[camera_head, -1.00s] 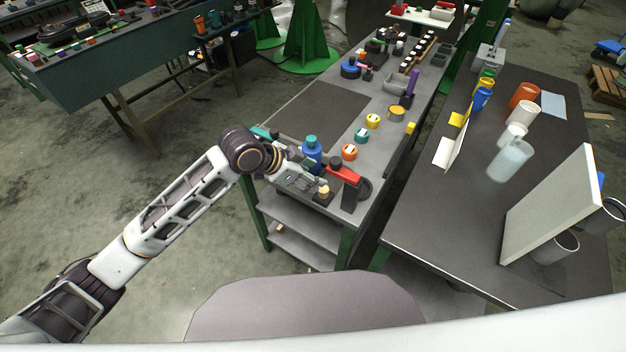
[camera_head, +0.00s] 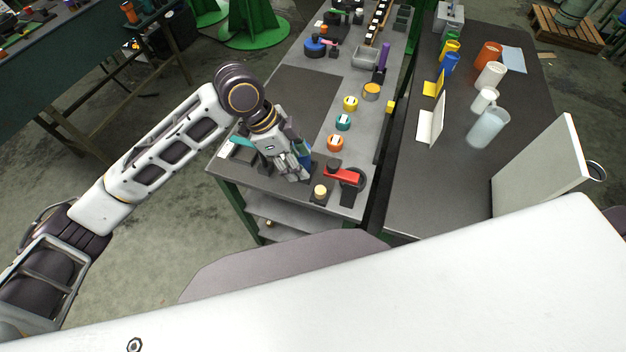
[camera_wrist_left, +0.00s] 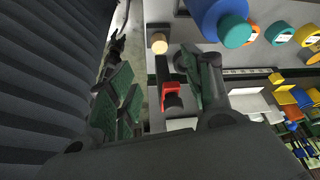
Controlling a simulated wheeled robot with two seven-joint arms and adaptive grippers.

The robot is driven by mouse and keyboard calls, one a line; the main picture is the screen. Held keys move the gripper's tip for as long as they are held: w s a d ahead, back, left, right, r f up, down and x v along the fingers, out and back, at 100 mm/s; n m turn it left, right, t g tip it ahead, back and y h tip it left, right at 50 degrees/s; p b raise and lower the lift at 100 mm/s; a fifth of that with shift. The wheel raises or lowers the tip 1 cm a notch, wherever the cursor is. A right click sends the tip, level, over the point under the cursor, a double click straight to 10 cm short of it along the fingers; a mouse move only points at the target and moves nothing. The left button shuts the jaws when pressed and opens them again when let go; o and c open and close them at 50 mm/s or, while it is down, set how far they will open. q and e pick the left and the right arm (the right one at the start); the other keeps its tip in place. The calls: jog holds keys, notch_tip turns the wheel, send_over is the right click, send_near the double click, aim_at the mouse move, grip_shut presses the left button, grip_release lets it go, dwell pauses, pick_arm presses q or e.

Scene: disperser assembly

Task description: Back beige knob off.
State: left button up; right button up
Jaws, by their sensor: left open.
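The beige knob (camera_head: 320,190) sits on a small dark base near the front edge of the grey bench. It also shows in the left wrist view (camera_wrist_left: 159,43), upper middle, beyond the fingers. My left gripper (camera_head: 297,172) is just left of the knob and points down toward the bench's front. Its dark green finger pads stand apart with nothing held between them (camera_wrist_left: 162,88). A red clamp-like part (camera_head: 341,175) on a dark stand is right of the knob; it shows between the fingers in the wrist view (camera_wrist_left: 171,90). My right gripper is not in view.
A blue bottle (camera_wrist_left: 208,14) with a teal cap (camera_wrist_left: 236,31) is close to my left gripper, mostly hidden in the head view. Orange (camera_head: 335,142), teal (camera_head: 343,122) and yellow (camera_head: 350,103) round parts line the bench behind. A second table (camera_head: 420,170) stands right.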

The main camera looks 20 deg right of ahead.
aim_at(319, 190)
pick_arm(q)
jog(key=shift+s+d, duration=0.1)
jog(key=shift+s, duration=0.05)
jog(key=x, duration=1.3)
jog(key=shift+f+p, duration=0.3)
jog(key=shift+f, duration=0.1)
jog(key=c, duration=1)
jog(key=shift+r, duration=0.1)
